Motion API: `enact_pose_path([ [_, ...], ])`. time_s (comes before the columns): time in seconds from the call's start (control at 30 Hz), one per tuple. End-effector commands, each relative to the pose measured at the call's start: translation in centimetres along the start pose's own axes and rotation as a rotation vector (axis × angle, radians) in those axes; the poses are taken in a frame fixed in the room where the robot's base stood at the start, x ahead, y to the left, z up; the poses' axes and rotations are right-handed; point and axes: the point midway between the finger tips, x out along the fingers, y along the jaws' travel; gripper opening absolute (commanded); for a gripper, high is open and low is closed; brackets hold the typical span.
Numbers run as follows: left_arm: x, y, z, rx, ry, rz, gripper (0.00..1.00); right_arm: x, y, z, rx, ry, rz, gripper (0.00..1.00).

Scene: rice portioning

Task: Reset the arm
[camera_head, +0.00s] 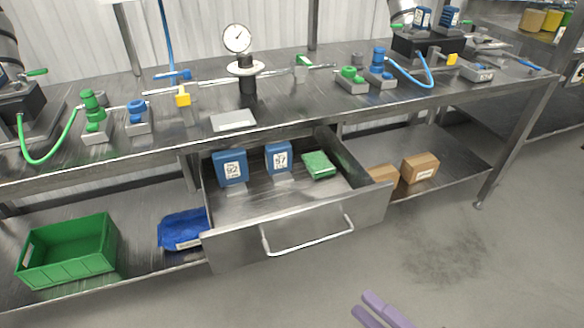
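My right gripper (365,303) shows at the bottom edge, right of centre, as two purple fingers over the bare grey floor. The fingers are apart with a gap between them, and nothing is between them. The rest of the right arm is out of the picture. My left gripper and arm are not in view. The nearest thing to the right gripper is the pulled-out metal drawer (300,222) with a bar handle (308,238). The gripper is in front of the drawer and apart from it.
The drawer holds two blue boxes (231,167) (279,157) and a green item (318,165). The workbench (300,92) carries a gauge (237,39), valves and hoses. The lower shelf holds a green crate (70,252), a blue bag (181,230) and brown boxes (420,167). Floor at right is clear.

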Motion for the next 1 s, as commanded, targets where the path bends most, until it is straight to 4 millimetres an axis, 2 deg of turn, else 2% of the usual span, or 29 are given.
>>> enact_pose_path([
  [0.17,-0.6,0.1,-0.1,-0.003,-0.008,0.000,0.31,0.2,-1.3,2.6,0.306,-0.251,-0.017,0.27],
  [0.3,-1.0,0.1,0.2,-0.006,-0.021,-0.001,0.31,-1.1,-4.5,4.4,0.690,-0.530,-0.037,0.27],
  [0.4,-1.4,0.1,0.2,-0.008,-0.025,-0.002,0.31,-2.8,-7.7,4.2,0.986,-0.728,-0.054,0.27],
  [0.53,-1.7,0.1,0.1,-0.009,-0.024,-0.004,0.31,-4.6,-11.0,2.5,1.266,-0.908,-0.076,0.27],
  [0.7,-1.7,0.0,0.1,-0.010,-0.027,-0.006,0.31,-5.6,-12.8,1.1,1.424,-1.011,-0.094,0.27],
  [1.0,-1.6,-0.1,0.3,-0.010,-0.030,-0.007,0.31,-5.7,-13.1,1.0,1.433,-1.019,-0.098,0.27],
])
